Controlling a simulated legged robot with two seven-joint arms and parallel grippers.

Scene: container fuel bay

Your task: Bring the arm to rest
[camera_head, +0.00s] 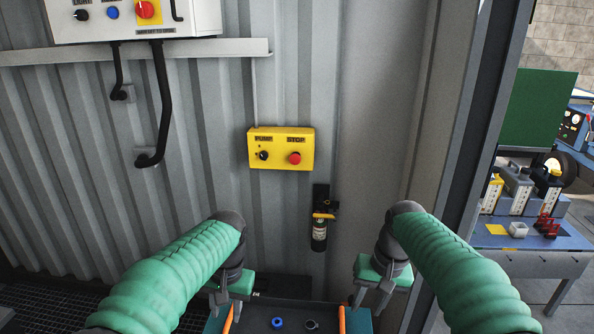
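My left arm, in a green sleeve, comes in from the lower left, and its gripper (225,306) points down at the left end of a blue-green tray (257,312). Its fingers are apart with nothing seen between them. My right arm comes in from the lower right, and its gripper (370,300) points down at the tray's right end, also with fingers apart and empty. The tray has an orange bar at each side, and I cannot tell whether the fingers touch it. A blue cap (277,323) and a dark ring (312,324) are in the tray.
A yellow pump box (281,148) with a red stop button is on the corrugated wall. A small black canister (320,226) hangs below it. A white control box (130,18) is at upper left. Outside the doorway at right stands a blue table (545,240) with equipment.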

